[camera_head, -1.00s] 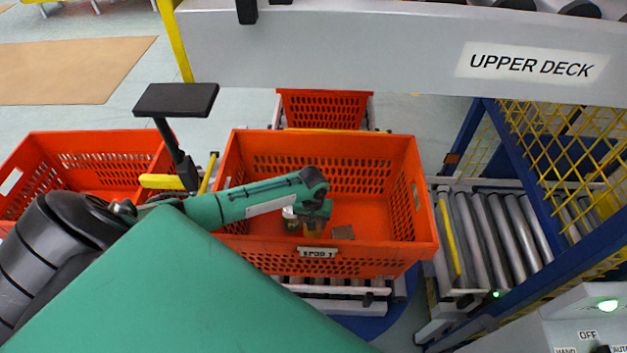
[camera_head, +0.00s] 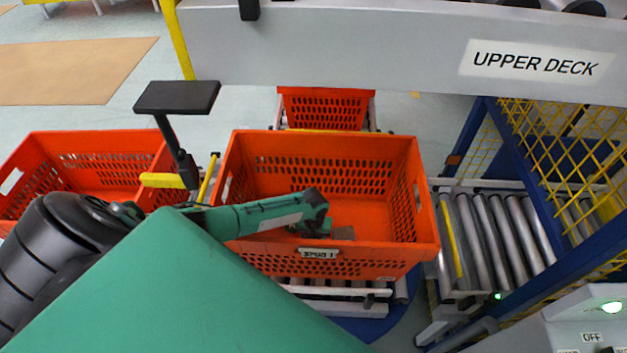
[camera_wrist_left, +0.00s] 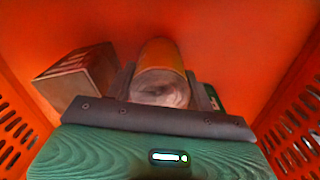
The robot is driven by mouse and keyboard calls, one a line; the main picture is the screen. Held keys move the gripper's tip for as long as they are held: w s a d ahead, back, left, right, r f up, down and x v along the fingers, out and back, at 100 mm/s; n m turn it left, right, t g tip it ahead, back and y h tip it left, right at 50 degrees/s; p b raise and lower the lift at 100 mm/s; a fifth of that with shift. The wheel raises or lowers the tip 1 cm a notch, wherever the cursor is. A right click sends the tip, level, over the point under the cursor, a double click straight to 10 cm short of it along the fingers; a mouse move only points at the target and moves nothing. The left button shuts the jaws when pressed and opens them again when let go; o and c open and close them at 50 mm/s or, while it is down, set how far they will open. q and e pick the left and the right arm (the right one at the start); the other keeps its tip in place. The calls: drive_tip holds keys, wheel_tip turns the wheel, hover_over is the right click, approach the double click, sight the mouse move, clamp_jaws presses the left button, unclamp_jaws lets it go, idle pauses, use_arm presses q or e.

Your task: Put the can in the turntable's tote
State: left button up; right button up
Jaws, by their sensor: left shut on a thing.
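My left arm reaches into the middle orange tote (camera_head: 395,255), which stands over the blue turntable (camera_head: 365,328). My left gripper (camera_head: 315,229) is low inside this tote, near its front wall. In the left wrist view the can (camera_wrist_left: 160,80), with a yellowish side and a pale round end, sits between the two dark fingers of the gripper (camera_wrist_left: 165,92). The gripper is shut on it. The tote's red-orange floor shows behind the can. In the head view the front wall and gripper hide the can. My right gripper is not in view.
A small brown box (camera_wrist_left: 75,75) lies beside the can in the same tote; it also shows in the head view (camera_head: 343,233). Another orange tote (camera_head: 90,155) is at left, a smaller one (camera_head: 325,108) behind. A roller conveyor (camera_head: 500,235) is at right; the upper deck beam (camera_head: 380,50) crosses above.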

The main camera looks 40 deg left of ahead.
use_arm(q)
drive_tip(key=o, duration=1.2)
drive_tip(key=shift+f, duration=0.1)
wheel_tip(320, 180, up, 12)
drive_tip(key=shift+r+p, duration=0.15)
drive_tip(key=shift+p, duration=0.2)
